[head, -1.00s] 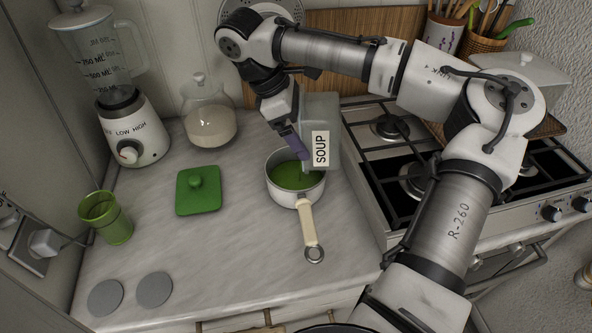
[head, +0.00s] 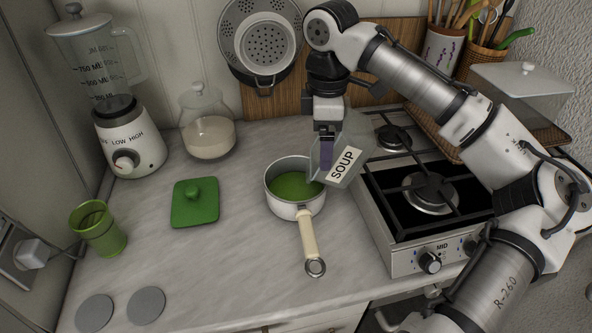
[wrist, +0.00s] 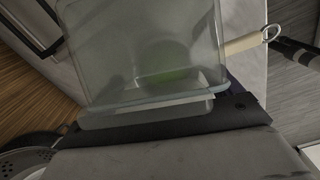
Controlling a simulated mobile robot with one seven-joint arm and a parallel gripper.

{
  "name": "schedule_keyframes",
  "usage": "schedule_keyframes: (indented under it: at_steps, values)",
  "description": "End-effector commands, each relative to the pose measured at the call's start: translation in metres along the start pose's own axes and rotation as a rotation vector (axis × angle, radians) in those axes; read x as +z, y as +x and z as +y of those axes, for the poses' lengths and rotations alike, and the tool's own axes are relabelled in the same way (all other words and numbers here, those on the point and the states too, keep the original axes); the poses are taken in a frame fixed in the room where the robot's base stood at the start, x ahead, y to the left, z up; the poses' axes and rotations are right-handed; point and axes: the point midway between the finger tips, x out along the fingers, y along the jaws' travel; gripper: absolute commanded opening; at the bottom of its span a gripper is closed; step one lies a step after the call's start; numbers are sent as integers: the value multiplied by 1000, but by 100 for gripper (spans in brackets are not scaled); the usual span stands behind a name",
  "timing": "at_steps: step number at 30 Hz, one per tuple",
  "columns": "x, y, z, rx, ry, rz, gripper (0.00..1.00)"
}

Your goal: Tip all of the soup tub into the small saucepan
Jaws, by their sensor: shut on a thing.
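The soup tub (head: 357,150) is a clear, greyish container with a white SOUP label. It is tilted, with its lower left corner at the right rim of the saucepan. My gripper (head: 326,150) is shut on the tub from its left side. In the wrist view the tub (wrist: 140,50) fills the middle and looks mostly clear, with a faint green patch showing through it. The small saucepan (head: 296,209) stands upright on the counter with green soup (head: 295,186) in it and its cream handle toward the front. I see no clear stream between tub and pan.
A green square lid (head: 195,203) lies left of the saucepan. A green cup (head: 98,228), a blender (head: 129,140) and a glass jar (head: 208,135) stand further left. The stove (head: 420,205) is close on the right. The counter front is mostly clear.

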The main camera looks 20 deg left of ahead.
Motion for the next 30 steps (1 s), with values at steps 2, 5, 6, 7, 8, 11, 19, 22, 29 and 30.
schedule_keyframes:
  at_steps: [2, 5, 6, 7, 8, 11, 19, 22, 29, 30]
  values:
    - [3, -7, 0, -1, 1, 45, 55]
    - [7, -10, 0, -1, 2, 97, 55]
    - [8, -10, 0, -1, 2, 117, 55]
    - [9, -7, 0, -2, 2, 132, 55]
    - [10, -6, 0, -2, 2, 147, 55]
    - [13, -4, 0, -2, 1, 198, 55]
    - [21, -9, 0, -2, 2, 345, 55]
    - [25, -12, 0, -2, 2, 403, 55]
    - [36, -18, 0, -2, 3, 544, 55]
    - [39, -17, 0, -2, 3, 569, 55]
